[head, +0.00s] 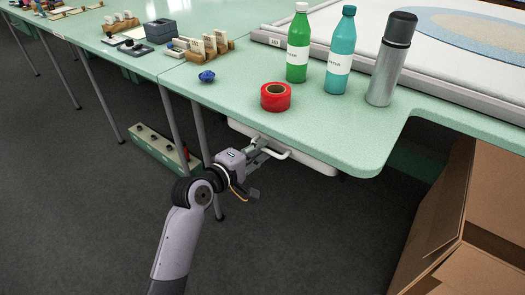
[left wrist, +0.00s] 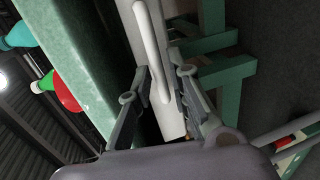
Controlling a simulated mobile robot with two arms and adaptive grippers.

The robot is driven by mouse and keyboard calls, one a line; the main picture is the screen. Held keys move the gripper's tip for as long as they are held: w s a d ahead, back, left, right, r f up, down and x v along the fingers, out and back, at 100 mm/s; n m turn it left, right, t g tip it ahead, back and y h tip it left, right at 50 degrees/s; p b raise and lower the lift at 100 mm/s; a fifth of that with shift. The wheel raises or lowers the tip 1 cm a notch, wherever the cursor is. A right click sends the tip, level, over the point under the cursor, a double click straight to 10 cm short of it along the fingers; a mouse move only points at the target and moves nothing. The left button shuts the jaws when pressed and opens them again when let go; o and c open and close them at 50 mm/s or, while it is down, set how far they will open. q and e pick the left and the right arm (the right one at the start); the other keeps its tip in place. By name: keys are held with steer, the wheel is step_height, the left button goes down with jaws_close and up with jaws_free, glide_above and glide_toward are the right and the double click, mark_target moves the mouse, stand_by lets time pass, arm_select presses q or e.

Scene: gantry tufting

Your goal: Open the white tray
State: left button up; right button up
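The white tray (head: 310,164) sits under the front edge of the green table, and its drawer body is mostly hidden by the tabletop. A white bar handle (head: 277,153) stands out from its front. My left gripper (head: 257,153) is at the left part of this handle. In the left wrist view the white front (left wrist: 170,118) and the bar handle (left wrist: 152,45) show close up. The open fingers of my left gripper (left wrist: 163,75) lie on either side of the handle, with gaps visible. My right gripper is not in view.
On the table (head: 335,135) stand a green bottle (head: 298,45), a teal bottle (head: 340,55), a steel flask (head: 391,62), a red tape roll (head: 275,97) and a blue knob (head: 207,77). Cardboard boxes (head: 470,220) stand at lower right. The floor before the tray is clear.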

arm_select(q)
steer(key=shift+x, duration=0.75)
steer(key=shift+c, duration=0.4)
jaws_close()
